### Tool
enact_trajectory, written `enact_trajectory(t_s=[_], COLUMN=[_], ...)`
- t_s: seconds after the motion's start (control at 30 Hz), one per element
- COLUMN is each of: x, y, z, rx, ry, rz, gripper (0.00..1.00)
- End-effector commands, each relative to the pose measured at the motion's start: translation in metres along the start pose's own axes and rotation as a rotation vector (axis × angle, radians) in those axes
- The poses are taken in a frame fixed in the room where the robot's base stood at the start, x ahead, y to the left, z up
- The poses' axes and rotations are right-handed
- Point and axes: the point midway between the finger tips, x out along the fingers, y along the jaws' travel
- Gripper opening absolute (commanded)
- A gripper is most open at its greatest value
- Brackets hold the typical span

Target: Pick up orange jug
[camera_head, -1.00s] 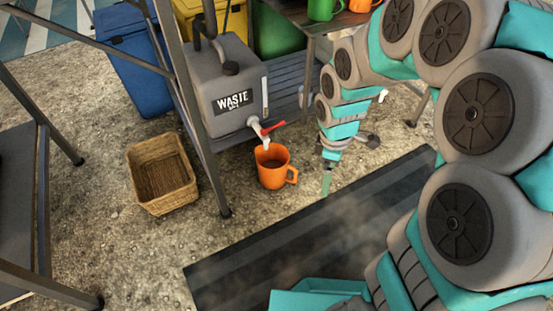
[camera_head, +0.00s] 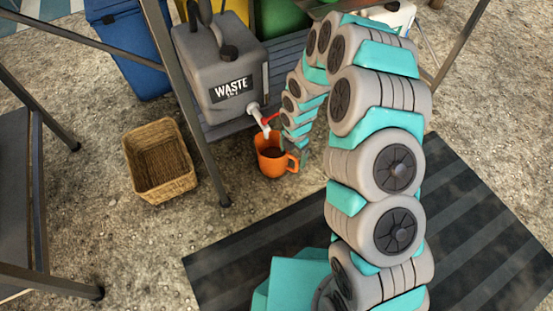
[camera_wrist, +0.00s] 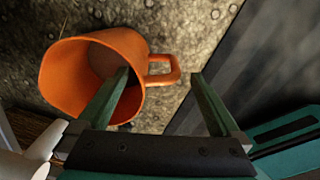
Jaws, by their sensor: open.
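The orange jug (camera_head: 268,165) stands on the gravel under the tap of the waste container, with dark contents showing inside. In the wrist view the jug (camera_wrist: 62,78) fills the left side, with its handle pointing right. My gripper (camera_wrist: 160,75) is open around the handle: the left finger overlaps the jug's mouth, and the right finger is beyond the handle's outer side. I cannot tell whether either finger touches the jug. In the head view my arm comes down on the jug's right side and its end is mostly hidden.
The grey waste container (camera_head: 220,65) with a red-handled tap (camera_head: 263,118) is just above and behind the jug. A wicker basket (camera_head: 160,160) stands to the left, past a metal table leg (camera_head: 205,160). A dark striped mat (camera_head: 465,220) lies at the right front.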

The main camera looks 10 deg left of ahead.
Motion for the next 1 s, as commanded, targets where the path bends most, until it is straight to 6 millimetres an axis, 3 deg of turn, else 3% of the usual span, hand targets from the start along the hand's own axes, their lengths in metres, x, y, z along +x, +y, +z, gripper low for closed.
enact_trajectory(t_s=[0.47, 0.77, 1.0], x=[0.037, 0.075, 0.079], y=[-0.001, 0.000, 0.001], z=[0.001, 0.003, 0.003], rx=[0.002, 0.002, 0.003], ry=[0.001, 0.001, 0.000], rz=[-0.002, -0.003, 0.000], gripper=[1.00, 1.00, 1.00])
